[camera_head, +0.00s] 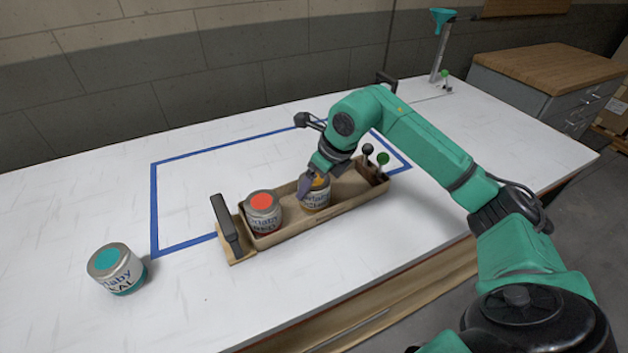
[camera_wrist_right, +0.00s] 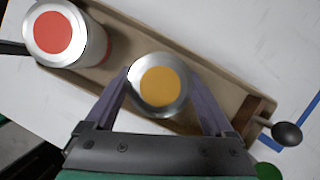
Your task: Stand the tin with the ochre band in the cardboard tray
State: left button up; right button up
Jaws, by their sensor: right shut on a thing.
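The tin with the ochre lid spot (camera_head: 317,196) stands upright inside the cardboard tray (camera_head: 290,233), near its middle. In the right wrist view the ochre tin (camera_wrist_right: 160,85) sits between the fingers of my right gripper (camera_wrist_right: 160,108), which is shut on it. In the head view my right gripper (camera_head: 316,184) reaches down over the tin and covers part of it. The tin's base is hidden by the tray wall. My left gripper is not in view.
A red-lidded tin (camera_head: 263,212) stands in the tray's left end. A teal tin (camera_head: 117,269) stands on the white table at left. Dark-knobbed and green-knobbed levers (camera_head: 383,160) rise at the tray's right end. Blue tape (camera_head: 153,205) outlines an area behind.

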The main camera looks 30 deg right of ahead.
jog(key=o, duration=1.2)
jog(key=shift+o, duration=0.2)
jog(key=v, duration=1.2)
jog(key=shift+b, duration=0.3)
jog(key=shift+s, duration=0.1)
